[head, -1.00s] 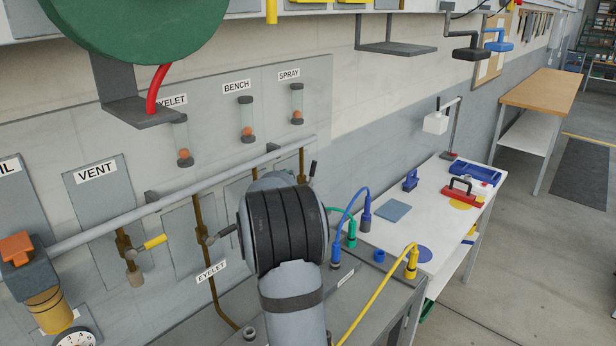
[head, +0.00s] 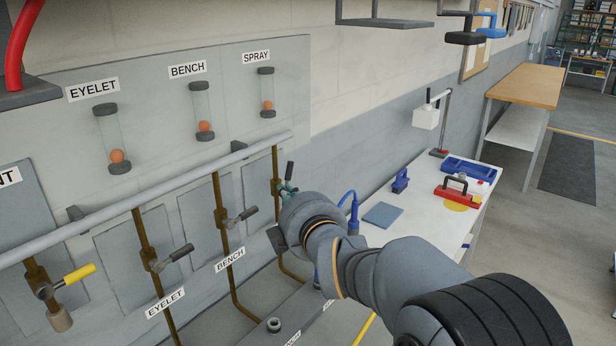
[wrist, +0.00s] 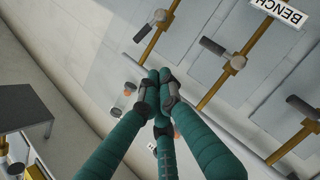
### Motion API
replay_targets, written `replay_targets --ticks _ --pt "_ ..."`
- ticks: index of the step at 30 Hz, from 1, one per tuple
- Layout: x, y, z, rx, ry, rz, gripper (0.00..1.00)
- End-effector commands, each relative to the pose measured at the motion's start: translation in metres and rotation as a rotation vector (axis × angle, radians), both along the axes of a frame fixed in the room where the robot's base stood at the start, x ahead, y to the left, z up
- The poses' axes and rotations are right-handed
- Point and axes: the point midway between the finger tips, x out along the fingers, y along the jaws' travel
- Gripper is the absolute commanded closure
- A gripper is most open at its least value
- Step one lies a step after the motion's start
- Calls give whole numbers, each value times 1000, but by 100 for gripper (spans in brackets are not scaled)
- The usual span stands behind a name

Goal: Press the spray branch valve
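The spray branch valve (head: 279,187) sits on the rightmost brown pipe, its dark handle (head: 289,171) pointing up. It also shows at the top of the wrist view (wrist: 158,18), its handle apart from my fingertips in the picture. My gripper (wrist: 158,78) has teal fingers with tips drawn together, nothing between them. In the head view, a bit of teal at my gripper (head: 287,188) overlaps the spray valve; contact cannot be told. The SPRAY flow tube (head: 267,92) has an orange ball low inside.
Left of it are the bench valve (head: 232,220), the eyelet valve (head: 158,263) and a yellow-handled valve (head: 66,283). A grey header pipe (head: 130,203) runs above them. A white bench (head: 420,215) with tools stands to the right.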

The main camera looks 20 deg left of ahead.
Motion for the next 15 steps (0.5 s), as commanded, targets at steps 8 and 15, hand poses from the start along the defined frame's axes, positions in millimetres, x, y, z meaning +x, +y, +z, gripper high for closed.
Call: replay_targets --ticks 8,15 --pt "3 1 0 -1 0 -3 100" --pt "25 15 -3 -3 4 -3 100"
